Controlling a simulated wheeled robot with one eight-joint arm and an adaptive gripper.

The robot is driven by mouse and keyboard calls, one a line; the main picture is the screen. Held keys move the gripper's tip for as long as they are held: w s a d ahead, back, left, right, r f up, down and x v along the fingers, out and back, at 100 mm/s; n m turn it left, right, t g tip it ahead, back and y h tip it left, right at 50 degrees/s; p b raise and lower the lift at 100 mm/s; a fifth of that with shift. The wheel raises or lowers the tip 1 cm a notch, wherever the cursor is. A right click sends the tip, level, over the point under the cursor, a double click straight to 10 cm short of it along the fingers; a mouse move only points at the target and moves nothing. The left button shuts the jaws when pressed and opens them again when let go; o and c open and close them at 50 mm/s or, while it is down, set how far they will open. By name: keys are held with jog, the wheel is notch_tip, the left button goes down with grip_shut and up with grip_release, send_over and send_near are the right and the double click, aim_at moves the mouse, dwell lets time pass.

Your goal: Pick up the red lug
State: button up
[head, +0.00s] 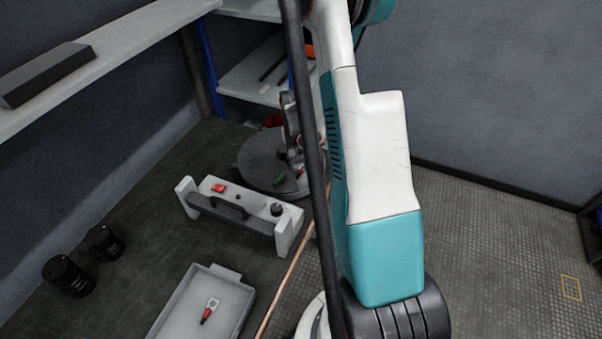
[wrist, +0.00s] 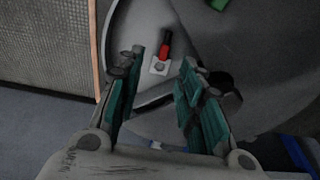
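In the wrist view a red lug (wrist: 165,46) with a pale metal tab lies on a round grey surface (wrist: 215,45). My gripper (wrist: 157,65) is open, its two teal-padded fingers either side of the tab's end, with nothing held between them. I cannot tell its height above the lug. Another red lug (head: 207,314) with a metal tab lies in the grey tray (head: 238,291).
A green piece (head: 280,180) lies on the disc and also shows in the wrist view (wrist: 219,4). A white-ended box with a dark handle (head: 240,213) stands before the disc. Two black cylinders (head: 68,277) stand at left. A copper rod (head: 297,253) runs beside the tray.

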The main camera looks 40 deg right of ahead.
aim_at(301, 170)
jog(key=f, duration=0.1)
jog(key=f+b, duration=0.1)
jog(key=f, duration=0.1)
jog(key=f+b, duration=0.1)
jog(key=f, duration=0.1)
jog(key=shift+w+d, duration=0.25)
jog(key=shift+w, duration=0.1)
jog(key=shift+c, duration=0.5)
grip_shut()
